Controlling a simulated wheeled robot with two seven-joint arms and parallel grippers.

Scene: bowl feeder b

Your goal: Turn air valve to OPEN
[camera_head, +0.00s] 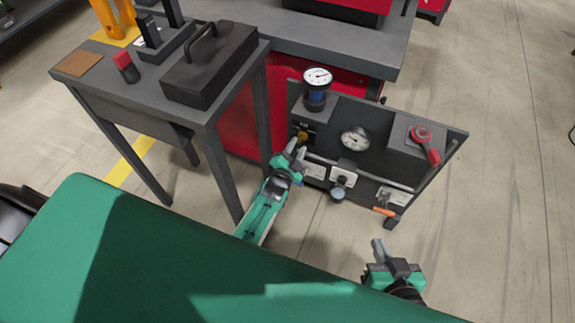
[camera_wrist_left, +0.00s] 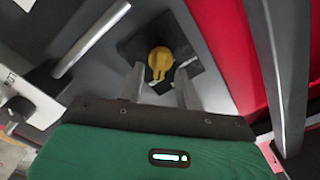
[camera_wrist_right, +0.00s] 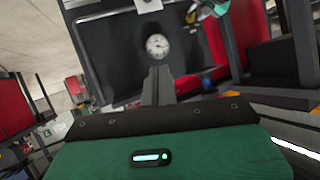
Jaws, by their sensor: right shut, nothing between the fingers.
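The air valve appears to be the yellow knob (camera_head: 302,136) at the left end of the dark panel. In the left wrist view the yellow knob (camera_wrist_left: 160,60) sits on a black square plate, just beyond the fingertips. My left gripper (camera_head: 296,150) is open, its fingers (camera_wrist_left: 160,88) apart in front of the knob with nothing between them. I cannot tell whether a fingertip touches the knob. The valve's OPEN marking is not readable. My right gripper (camera_head: 378,249) is shut and empty, low in front of the panel; its closed fingers show in the right wrist view (camera_wrist_right: 158,82).
The panel (camera_head: 385,130) carries a top gauge (camera_head: 317,78), a middle gauge (camera_head: 355,139), a red-handled switch (camera_head: 424,142) and white sockets (camera_head: 343,177). A grey table (camera_head: 90,95) with a black toolbox (camera_head: 215,65) stands left of it. Floor to the right is clear.

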